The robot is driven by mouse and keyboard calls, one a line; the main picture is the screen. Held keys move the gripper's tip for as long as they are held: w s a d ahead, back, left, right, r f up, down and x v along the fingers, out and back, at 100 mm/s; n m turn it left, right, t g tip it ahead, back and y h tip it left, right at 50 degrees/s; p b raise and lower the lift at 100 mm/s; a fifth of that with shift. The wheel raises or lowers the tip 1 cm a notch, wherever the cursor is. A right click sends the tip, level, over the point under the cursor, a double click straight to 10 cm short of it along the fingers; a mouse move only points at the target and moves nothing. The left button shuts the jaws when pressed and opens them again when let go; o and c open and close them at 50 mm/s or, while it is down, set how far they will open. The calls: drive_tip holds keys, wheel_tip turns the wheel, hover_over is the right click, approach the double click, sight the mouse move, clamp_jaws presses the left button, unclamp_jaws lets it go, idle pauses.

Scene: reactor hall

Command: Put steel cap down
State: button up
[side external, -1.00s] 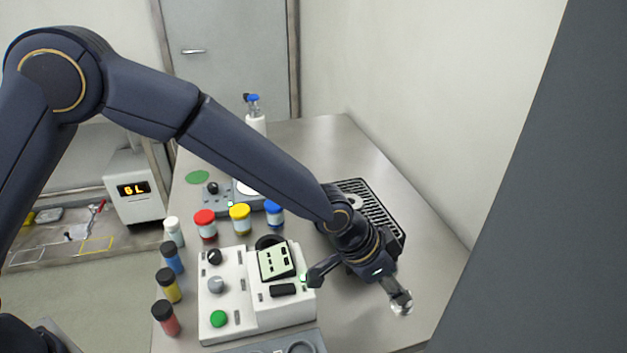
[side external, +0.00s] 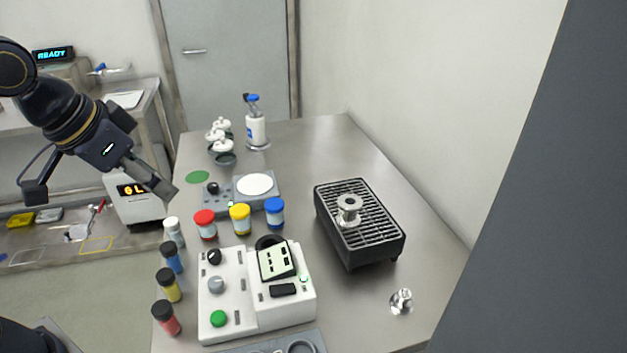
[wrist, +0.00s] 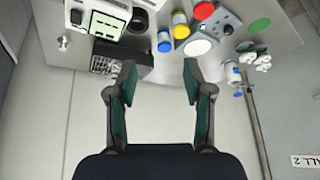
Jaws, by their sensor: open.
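A small shiny steel piece (side external: 401,301), which looks like the steel cap, rests on the bare table near its front right edge. It also shows in the wrist view (wrist: 64,43). A steel flanged piece (side external: 348,208) stands on the black grill (side external: 362,245). My gripper (side external: 100,190) is at the far left, raised and well away from both steel pieces. In the wrist view its fingers (wrist: 159,68) are spread wide with nothing between them.
A white control box (side external: 255,305) stands left of the steel piece. Red, yellow and blue-lidded jars (side external: 240,220) stand behind it, with several dark-capped bottles (side external: 169,285) along the left edge. The table right of the grill is clear.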

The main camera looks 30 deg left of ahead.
drive_tip(key=s+a+n, duration=0.2)
drive_tip(key=s+a, duration=0.2)
drive_tip(key=s, duration=0.3)
drive_tip(key=shift+f+y, duration=0.3)
drive_tip(key=shift+f, duration=0.15)
drive_tip(key=shift+a, duration=0.1)
idle(0.4)
